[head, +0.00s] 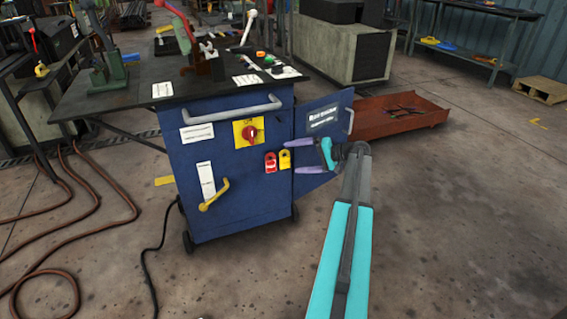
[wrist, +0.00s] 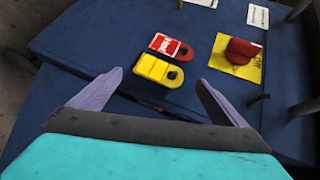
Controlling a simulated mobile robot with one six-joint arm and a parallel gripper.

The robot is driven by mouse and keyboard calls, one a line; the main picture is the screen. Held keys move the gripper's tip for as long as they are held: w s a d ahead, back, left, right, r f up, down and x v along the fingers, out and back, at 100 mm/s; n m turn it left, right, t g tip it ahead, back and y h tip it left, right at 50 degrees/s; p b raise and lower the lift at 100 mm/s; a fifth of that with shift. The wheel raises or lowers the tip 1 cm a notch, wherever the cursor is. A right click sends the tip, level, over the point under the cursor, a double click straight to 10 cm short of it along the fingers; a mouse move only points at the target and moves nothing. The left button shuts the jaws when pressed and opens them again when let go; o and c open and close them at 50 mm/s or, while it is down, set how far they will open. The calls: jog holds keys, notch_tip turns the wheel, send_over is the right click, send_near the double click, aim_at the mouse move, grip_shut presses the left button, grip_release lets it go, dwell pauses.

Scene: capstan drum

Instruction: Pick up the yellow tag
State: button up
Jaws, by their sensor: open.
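The yellow tag (head: 285,159) hangs on the front of the blue cabinet, just right of a red tag (head: 270,162). In the wrist view the yellow tag (wrist: 158,71) lies ahead, between the lines of my two fingers, with the red tag (wrist: 176,48) beyond it. Each tag has a dark hole or peg at its rounded end. My gripper (head: 293,157) has purple fingers, spread apart and empty; in the wrist view the gripper (wrist: 158,80) faces the cabinet front. I cannot tell the exact gap to the tag.
The blue cabinet (head: 230,200) has a red rotary switch (head: 250,132) on a yellow plate, a grey bar handle (head: 232,109) and a yellow handle (head: 214,196). Its side door (head: 322,117) stands open to the right. A rust-red tray (head: 385,126) lies behind. Hoses (head: 85,215) lie on the left floor.

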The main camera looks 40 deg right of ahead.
aim_at(286, 159)
jog(key=shift+b+x, duration=0.65)
jog(key=shift+x, duration=1.15)
jog(key=shift+a, duration=0.1)
jog(key=c, duration=1.1)
